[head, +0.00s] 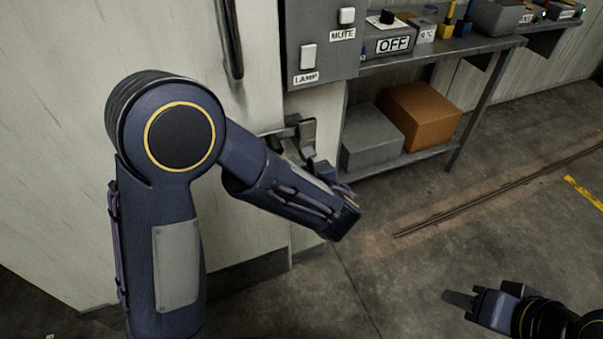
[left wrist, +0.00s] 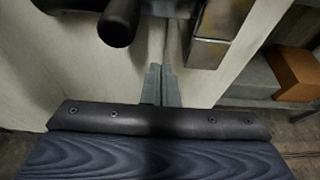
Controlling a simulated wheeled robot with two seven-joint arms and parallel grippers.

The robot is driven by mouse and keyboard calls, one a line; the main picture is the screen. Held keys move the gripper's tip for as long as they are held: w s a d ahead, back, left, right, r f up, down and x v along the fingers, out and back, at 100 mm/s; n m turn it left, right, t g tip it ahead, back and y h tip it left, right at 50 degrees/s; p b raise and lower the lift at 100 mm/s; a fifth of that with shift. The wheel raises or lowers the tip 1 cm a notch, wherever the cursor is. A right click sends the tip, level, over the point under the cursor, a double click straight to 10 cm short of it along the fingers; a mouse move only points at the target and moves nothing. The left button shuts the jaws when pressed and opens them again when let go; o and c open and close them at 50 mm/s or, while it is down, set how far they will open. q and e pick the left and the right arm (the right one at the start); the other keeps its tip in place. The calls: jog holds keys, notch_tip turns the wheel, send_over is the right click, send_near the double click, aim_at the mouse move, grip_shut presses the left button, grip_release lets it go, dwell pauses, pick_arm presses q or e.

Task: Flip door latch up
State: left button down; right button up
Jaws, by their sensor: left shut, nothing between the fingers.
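The door latch (head: 305,132) is a grey metal fitting at the right edge of the pale door (head: 262,70), below the LAMP switch. My left forearm crosses in front of the door and hides part of the latch area in the head view. My left gripper's fingers are hidden there. In the left wrist view, my left gripper (left wrist: 161,86) is shut and empty, fingertips pointing at the door seam. A dark rounded bar (left wrist: 119,22) and a shiny metal block (left wrist: 214,38) lie just beyond the fingertips. My right gripper (head: 459,299) is low at right, away from the door; its opening is unclear.
A grey control box (head: 318,55) with MUTE and LAMP switches is above the latch. A dark vertical handle (head: 230,40) is on the door. A metal shelf (head: 440,58) at right holds a cardboard box (head: 420,115) and a grey box (head: 373,140) below. Floor is clear at right.

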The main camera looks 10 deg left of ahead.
aim_at(278, 143)
pick_arm(q)
jog(key=shift+w+a+r+p, duration=0.1)
jog(key=shift+w+a+r, duration=0.15)
jog(key=shift+r, duration=0.3)
jog(key=shift+w+a+r+p, duration=0.15)
jog(key=shift+w+a+r, duration=0.05)
jog(key=shift+w+r, duration=0.25)
jog(key=shift+w+a+r+p, duration=0.1)
jog(key=shift+w+a+r, duration=0.15)
jog(key=shift+r, duration=0.35)
jog(key=shift+d+r+n+b, duration=0.1)
jog(key=shift+r+n+b, duration=0.2)
jog(key=shift+r, duration=0.05)
